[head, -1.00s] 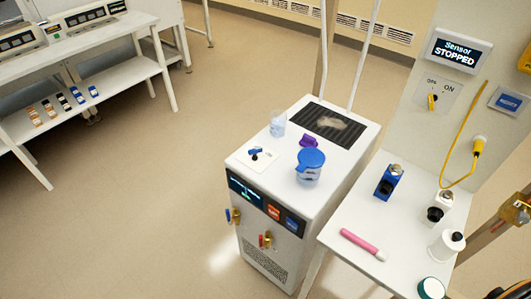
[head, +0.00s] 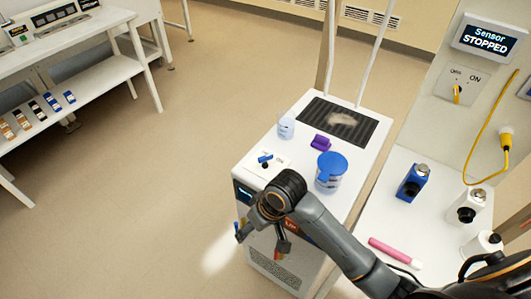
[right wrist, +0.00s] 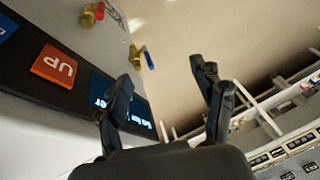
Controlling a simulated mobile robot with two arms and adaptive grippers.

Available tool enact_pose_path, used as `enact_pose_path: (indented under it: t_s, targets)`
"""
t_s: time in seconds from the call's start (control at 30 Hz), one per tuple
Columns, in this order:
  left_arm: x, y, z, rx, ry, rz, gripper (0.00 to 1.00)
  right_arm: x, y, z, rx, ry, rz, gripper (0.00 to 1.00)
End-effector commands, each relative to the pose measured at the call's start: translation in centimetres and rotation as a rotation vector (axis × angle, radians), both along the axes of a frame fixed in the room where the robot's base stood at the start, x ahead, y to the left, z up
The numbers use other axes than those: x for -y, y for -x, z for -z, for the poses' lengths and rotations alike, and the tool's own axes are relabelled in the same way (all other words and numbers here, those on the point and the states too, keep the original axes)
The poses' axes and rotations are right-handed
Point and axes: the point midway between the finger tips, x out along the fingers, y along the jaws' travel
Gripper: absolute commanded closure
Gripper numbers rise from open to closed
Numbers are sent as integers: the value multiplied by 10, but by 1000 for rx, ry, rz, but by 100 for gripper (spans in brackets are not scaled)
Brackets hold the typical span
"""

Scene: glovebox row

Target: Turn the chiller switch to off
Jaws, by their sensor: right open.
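The chiller is a white box (head: 315,212) in the middle of the head view. Its switch (head: 265,158), a small blue handle over a black base, sits on a white plate on the chiller top, near the front left corner. An ON label shows to the right of the handle; which way the handle points is too small to tell. My right gripper (head: 256,218) is in front of the chiller's front panel, below and apart from the switch. In the right wrist view its fingers (right wrist: 165,95) are spread and empty. My left gripper is not in view.
A blue-lidded jar (head: 330,172), a purple object (head: 320,143) and a clear cup (head: 286,127) stand on the chiller top. Valves (right wrist: 142,57) and an orange UP button (right wrist: 54,65) are on its front. A bench (head: 410,235) with bottles stands at right.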

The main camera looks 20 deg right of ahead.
Motion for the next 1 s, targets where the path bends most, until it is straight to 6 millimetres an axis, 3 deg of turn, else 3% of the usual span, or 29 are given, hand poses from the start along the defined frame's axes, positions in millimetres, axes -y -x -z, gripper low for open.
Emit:
enact_pose_path:
  t_s: [0.37, 0.63, 0.8, 0.9, 1.0]
  targets:
    - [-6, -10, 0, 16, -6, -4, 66, 1, -73, -54, -76, 82, -43, 32]
    - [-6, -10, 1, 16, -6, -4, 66, 49, -143, -148, -169, 216, 79, 32]
    - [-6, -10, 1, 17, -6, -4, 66, 76, -163, -200, -204, 254, 176, 32]
    - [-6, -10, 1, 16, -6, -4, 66, 84, -167, -216, -214, 260, 207, 32]
    - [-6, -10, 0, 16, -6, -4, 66, 87, -169, -218, -221, 263, 220, 32]
